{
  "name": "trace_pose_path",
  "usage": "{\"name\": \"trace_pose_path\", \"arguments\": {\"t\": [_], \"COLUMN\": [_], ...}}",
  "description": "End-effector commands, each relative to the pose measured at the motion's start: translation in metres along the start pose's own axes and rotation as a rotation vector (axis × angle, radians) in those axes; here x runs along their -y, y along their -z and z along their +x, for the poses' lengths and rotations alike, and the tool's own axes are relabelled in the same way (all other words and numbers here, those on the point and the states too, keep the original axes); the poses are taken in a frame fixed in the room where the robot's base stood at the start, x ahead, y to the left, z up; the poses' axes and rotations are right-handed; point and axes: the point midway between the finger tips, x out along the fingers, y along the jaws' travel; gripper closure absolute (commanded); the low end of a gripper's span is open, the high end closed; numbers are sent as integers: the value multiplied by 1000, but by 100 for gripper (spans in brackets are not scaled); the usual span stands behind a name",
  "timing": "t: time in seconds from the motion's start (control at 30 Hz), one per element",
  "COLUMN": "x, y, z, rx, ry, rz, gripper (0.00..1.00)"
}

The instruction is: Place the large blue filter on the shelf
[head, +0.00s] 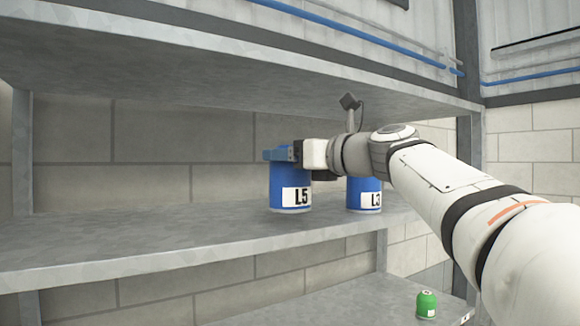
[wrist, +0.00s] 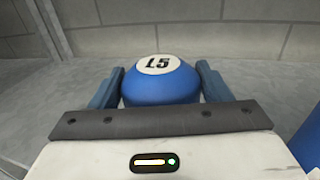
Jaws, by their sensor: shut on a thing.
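A large blue filter (head: 290,190) labelled L5 is upright at the middle shelf (head: 150,245); its base appears to be on or just above the surface, and I cannot tell which. My gripper (head: 282,153) is shut on its upper part, coming from the right. In the wrist view the filter's rounded top (wrist: 160,82) with a white L5 label sits between the two blue fingers (wrist: 160,88). The far side of the filter is hidden.
A small green filter (head: 427,304) is on the lower shelf. An upper shelf (head: 200,65) hangs overhead. The middle shelf's left part is clear.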

Motion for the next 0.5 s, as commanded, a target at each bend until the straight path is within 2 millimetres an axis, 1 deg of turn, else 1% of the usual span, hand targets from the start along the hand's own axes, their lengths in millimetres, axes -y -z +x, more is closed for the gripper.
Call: {"name": "trace_pose_path", "arguments": {"t": [0.07,0.17,0.5], "x": [0,-1,-1], "y": [9,16,19], "z": [0,0,0], "rx": [-1,1,1], "ry": [-1,-1,-1], "rz": [2,1,0], "gripper": [71,71,71]}}
